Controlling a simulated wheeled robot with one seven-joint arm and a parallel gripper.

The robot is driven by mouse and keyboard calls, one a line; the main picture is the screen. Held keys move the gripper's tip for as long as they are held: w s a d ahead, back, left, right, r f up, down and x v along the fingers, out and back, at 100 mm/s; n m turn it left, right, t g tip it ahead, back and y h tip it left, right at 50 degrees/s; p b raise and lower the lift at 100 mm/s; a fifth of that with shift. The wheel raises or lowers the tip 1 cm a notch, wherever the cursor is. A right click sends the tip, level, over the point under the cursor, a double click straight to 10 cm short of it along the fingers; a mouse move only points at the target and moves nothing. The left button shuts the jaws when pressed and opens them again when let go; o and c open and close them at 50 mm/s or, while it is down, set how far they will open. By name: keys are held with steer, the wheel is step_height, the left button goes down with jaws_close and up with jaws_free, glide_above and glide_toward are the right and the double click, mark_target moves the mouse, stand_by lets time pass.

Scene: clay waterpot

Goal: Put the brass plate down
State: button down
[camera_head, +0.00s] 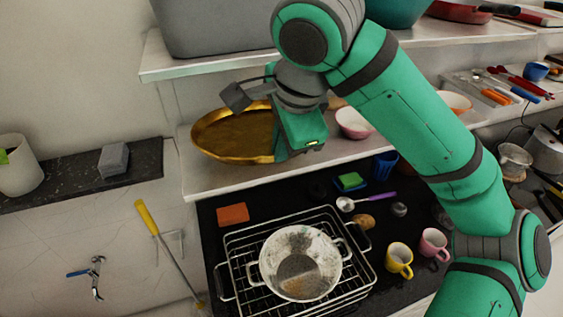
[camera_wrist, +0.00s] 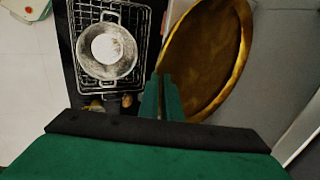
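The brass plate (camera_head: 232,134) is a wide, round, golden dish with a raised rim. In the head view it is at the left end of the middle shelf (camera_head: 205,180). I cannot tell whether it rests on the shelf or is held just above it. My gripper (camera_head: 280,152) is at the plate's right side, partly hidden behind my own wrist. In the wrist view the green fingers (camera_wrist: 162,92) are close together at the near left rim of the plate (camera_wrist: 207,55), with the rim between them. They look shut on it.
A pink-and-white bowl (camera_head: 354,122) stands on the shelf to the right. A grey bin (camera_head: 215,28) is on the shelf above. Below, a speckled pot (camera_head: 300,262) sits on a wire rack (camera_head: 360,270), with yellow (camera_head: 399,259) and pink (camera_head: 433,243) mugs beside it.

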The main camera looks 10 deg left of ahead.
steer(key=w+f, duration=0.1)
steer(key=w+a+f, duration=0.1)
steer(key=w+f, duration=0.3)
steer(key=shift+a+f, duration=0.2)
steer(key=shift+a, duration=0.2)
steer(key=x, duration=0.4)
steer(key=shift+s+d+f, duration=0.15)
steer(key=shift+d, duration=0.2)
steer(key=shift+s+d, duration=0.1)
steer(key=shift+d, duration=0.15)
steer(key=c, duration=2)
jaws_free()
steer(key=shift+s+a, duration=0.2)
steer(key=shift+a, duration=0.25)
steer(key=shift+d, duration=0.1)
steer(key=v, duration=1.2)
steer(key=shift+w+d, duration=0.1)
steer(key=shift+d, duration=0.1)
